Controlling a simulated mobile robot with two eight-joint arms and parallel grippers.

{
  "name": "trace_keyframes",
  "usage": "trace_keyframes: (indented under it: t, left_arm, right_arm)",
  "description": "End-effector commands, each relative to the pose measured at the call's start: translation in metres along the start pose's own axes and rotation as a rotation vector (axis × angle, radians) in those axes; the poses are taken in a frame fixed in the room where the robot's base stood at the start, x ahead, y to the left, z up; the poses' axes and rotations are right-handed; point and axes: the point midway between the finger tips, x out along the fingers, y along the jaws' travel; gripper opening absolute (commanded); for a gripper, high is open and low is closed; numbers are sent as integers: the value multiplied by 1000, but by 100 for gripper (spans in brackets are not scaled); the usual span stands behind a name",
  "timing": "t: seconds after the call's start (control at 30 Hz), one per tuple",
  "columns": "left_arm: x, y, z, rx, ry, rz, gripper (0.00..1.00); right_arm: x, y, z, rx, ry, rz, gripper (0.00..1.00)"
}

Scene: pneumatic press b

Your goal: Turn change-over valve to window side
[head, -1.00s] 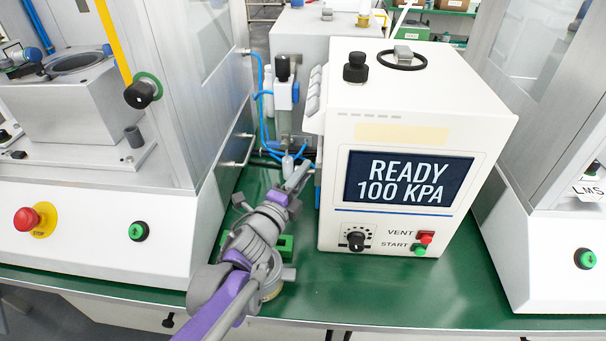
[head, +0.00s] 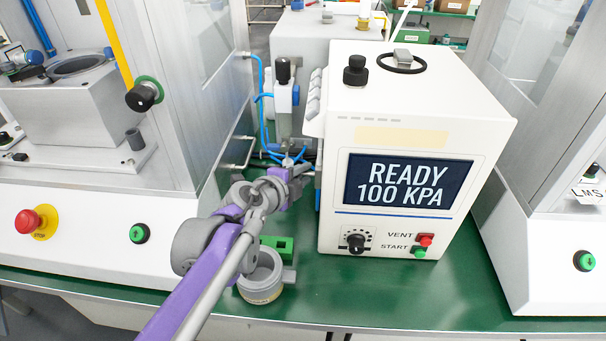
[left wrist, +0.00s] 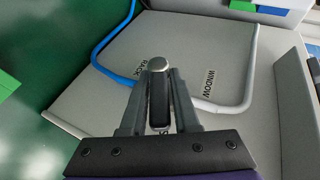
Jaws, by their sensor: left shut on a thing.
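In the left wrist view the change-over valve's dark handle with a rounded metal end (left wrist: 159,64) stands between the fingers of my left gripper (left wrist: 160,88), which is shut on it. The handle lies between a RACK label (left wrist: 136,75) on the left and a WINDOW label (left wrist: 209,83) on the right, both on a grey plate (left wrist: 190,45). In the head view my left gripper (head: 298,168) reaches in at the left side of the white READY 100 KPA unit (head: 410,120). The valve itself is mostly hidden there by my gripper. My right gripper is not in view.
Blue tubing (left wrist: 103,45) and a pale bent pipe (left wrist: 250,75) run close to the handle. A grey ring-shaped cup (head: 262,285) and a green block (head: 278,246) sit on the green bench below my arm. The bench (head: 370,290) in front of the white unit is clear.

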Motion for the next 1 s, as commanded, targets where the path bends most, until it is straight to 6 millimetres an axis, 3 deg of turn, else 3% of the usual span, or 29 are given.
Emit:
trace_keyframes:
  t: [0.27, 1.0]
  left_arm:
    - [-1, -7, 0, -67, 0, 164, 0]
    - [4, -15, 2, -332, 0, 796, 0]
  right_arm:
    - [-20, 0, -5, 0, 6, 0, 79]
    - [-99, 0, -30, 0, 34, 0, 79]
